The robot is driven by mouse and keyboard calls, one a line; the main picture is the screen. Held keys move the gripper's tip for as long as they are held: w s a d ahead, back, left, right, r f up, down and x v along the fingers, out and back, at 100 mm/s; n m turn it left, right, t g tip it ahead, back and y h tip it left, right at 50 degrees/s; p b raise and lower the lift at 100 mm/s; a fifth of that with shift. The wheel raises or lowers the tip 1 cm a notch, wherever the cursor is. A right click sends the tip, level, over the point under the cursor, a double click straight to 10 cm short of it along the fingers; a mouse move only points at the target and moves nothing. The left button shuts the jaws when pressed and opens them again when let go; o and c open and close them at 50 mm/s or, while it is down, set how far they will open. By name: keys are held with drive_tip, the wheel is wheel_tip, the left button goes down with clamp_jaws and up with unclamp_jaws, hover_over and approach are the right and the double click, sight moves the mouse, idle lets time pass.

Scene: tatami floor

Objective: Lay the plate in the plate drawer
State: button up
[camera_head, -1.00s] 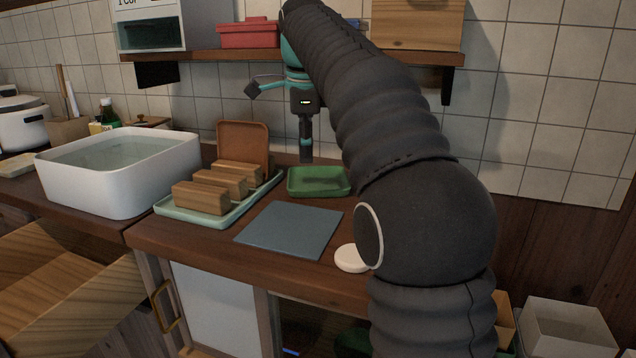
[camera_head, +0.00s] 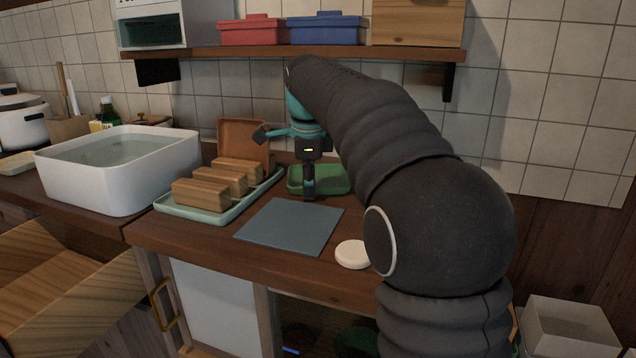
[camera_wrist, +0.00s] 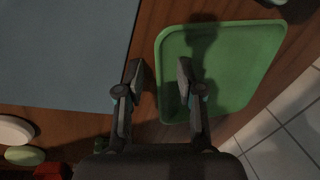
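A green rounded-square plate (camera_head: 330,181) with a raised rim lies flat on the counter near the wall; it also shows in the wrist view (camera_wrist: 235,65). A brown square plate (camera_head: 236,140) stands upright behind wooden blocks on a pale green tray (camera_head: 208,217). I cannot tell which plate the task means. An open wooden drawer (camera_head: 85,287) is at the lower left; its inside shows only partly. My gripper (camera_head: 309,197) points down at the green plate's near edge. In the wrist view its fingers (camera_wrist: 159,75) are open, with the plate's rim between them and nothing gripped.
A blue-grey mat (camera_head: 290,228) lies in front of the green plate, with a white disc (camera_head: 352,254) beside it. A white basin of water (camera_head: 122,167) stands at the left. A shelf (camera_head: 300,54) with red and blue boxes hangs above.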

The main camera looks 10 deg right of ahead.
drive_tip(key=shift+f, duration=0.15)
idle(0.3)
clamp_jaws()
